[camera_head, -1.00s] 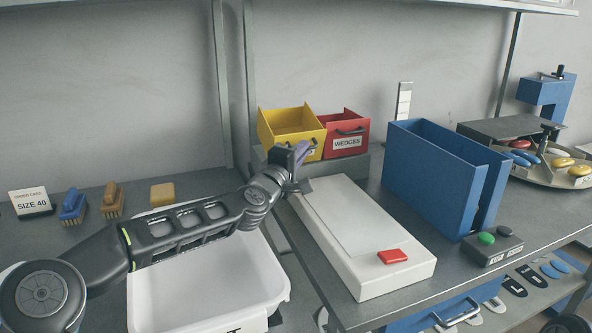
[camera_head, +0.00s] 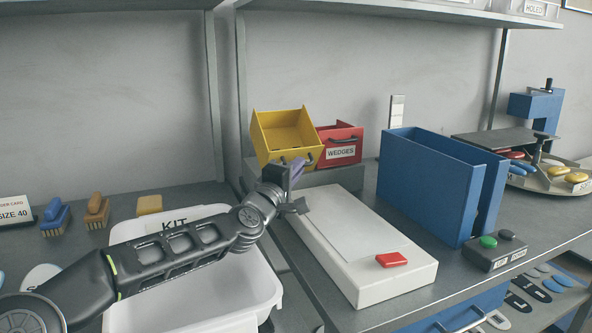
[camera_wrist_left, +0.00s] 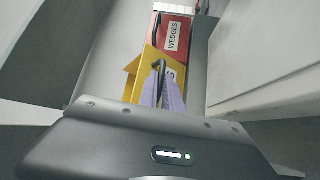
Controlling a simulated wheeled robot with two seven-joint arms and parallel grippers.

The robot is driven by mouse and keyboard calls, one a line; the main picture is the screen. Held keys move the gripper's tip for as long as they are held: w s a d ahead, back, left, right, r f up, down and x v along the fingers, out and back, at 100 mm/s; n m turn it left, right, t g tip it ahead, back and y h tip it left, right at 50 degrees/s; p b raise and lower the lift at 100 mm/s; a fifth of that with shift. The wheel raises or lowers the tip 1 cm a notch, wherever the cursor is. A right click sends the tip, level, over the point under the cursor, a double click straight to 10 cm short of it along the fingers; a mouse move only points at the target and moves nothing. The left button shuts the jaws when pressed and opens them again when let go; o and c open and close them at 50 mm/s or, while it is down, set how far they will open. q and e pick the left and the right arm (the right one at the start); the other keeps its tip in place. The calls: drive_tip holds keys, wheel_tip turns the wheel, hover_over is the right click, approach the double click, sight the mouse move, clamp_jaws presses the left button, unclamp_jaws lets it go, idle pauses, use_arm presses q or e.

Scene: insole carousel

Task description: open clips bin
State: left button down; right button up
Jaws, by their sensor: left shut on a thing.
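The yellow bin (camera_head: 284,133) stands at the back of the bench, left of the red WEDGES bin (camera_head: 341,142). It is tipped forward, and its inside shows empty in the head view. My left gripper (camera_head: 297,172) is at its front, with purple fingers shut on the bin's dark handle (camera_wrist_left: 159,64). The yellow bin (camera_wrist_left: 133,72) shows partly behind the fingers in the left wrist view; its label is mostly hidden, with only an S readable. My right gripper is not in view.
A tall blue box (camera_head: 430,190) stands to the right. A white KIT tray (camera_head: 262,300) is under my left arm. Brushes (camera_head: 56,217) sit at the far left.

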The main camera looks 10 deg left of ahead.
use_arm(q)
drive_tip(key=shift+w+a+f, duration=0.1)
drive_tip(key=shift+a+f, duration=0.05)
drive_tip(key=shift+f, duration=0.05)
